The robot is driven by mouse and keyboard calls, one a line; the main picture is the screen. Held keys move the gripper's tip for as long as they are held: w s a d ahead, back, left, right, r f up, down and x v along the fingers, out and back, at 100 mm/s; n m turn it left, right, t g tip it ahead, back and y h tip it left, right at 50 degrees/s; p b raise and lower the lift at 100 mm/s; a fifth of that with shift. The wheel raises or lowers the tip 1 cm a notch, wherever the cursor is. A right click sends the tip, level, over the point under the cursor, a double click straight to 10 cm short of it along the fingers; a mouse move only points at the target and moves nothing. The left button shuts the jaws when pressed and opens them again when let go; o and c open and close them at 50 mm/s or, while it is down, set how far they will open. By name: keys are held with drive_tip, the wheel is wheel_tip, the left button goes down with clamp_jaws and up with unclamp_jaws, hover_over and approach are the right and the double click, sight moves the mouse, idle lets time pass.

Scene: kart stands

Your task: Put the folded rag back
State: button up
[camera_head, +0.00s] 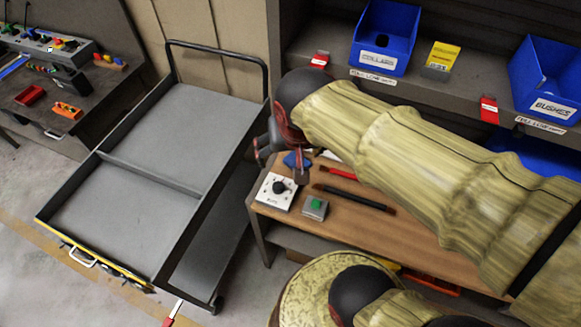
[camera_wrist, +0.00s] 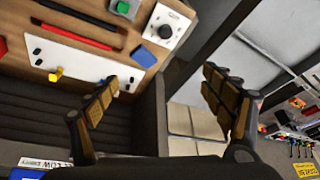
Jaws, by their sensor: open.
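A small blue folded piece (camera_head: 297,160), which looks like the folded rag, lies on the wooden bench top (camera_head: 357,218) near its back left corner. In the wrist view the blue piece (camera_wrist: 143,57) lies flat near the bench edge, beside the white dial box and apart from my fingers. My gripper (camera_head: 281,163) hangs over the left end of the bench, close to the blue piece and partly in front of it. In the wrist view my gripper (camera_wrist: 160,84) has its fingers wide apart with nothing between them.
A white dial box (camera_head: 277,191), a green-button box (camera_head: 315,207) and red and black rods (camera_head: 355,197) lie on the bench. A two-bay grey cart (camera_head: 152,150) stands left, with empty bays. Blue bins (camera_head: 385,38) sit on the shelf behind. A tool bench (camera_head: 60,85) stands far left.

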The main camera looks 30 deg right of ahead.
drive_tip(key=s+a+r+n+t+y, duration=0.1)
drive_tip(key=s+a+r+n, duration=0.1)
drive_tip(key=s+a+n, duration=0.1)
drive_tip(key=s+n, duration=0.1)
drive_tip(key=s, duration=0.1)
drive_tip(key=shift+s+r+n, duration=0.3)
drive_tip(key=shift+f, duration=0.1)
idle(0.9)
